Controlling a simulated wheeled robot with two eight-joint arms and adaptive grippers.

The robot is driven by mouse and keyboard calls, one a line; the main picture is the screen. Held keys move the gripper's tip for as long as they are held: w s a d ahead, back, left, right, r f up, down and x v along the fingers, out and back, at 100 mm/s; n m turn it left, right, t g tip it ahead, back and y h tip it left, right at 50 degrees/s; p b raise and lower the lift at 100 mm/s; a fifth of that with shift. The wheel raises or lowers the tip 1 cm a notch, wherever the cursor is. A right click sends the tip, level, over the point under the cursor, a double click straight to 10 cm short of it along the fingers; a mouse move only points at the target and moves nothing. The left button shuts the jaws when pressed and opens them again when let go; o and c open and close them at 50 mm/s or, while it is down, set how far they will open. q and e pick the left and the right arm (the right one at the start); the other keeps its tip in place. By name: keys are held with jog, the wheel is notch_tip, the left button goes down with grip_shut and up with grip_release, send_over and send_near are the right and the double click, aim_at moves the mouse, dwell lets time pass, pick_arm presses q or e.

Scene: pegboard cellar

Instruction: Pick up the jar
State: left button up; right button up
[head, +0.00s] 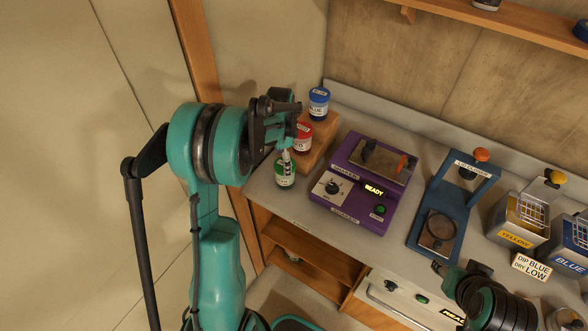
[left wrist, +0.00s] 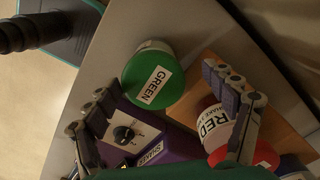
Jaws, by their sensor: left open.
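A jar with a green lid and a GREEN label (head: 285,171) stands upright on the worktop near its left front edge. In the left wrist view its lid (left wrist: 155,80) faces the camera. My left gripper (head: 290,132) is open just above and behind this jar and hides part of it. In the left wrist view the two fingers are spread wide, with the green jar beyond the gap and no finger on it. A red jar (head: 303,138) and a blue jar (head: 318,103) stand on a wooden rack behind. My right gripper (head: 455,283) is low at the right; its fingers are unclear.
The wooden rack (head: 317,156) is close behind the green jar. A purple shaker (head: 349,212) reading READY stands to the right. Farther right are a blue lid closer (head: 424,215) and yellow (head: 522,236) and blue dip tanks. A wall closes the left side.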

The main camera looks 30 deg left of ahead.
pick_arm(q)
jog(key=f, duration=0.2)
jog(key=f+b, duration=0.1)
jog(key=f, duration=0.2)
jog(key=d+f+b, duration=0.1)
jog(key=f, duration=0.1)
jog(key=shift+s+f, duration=0.15)
jog(key=c, duration=1.6)
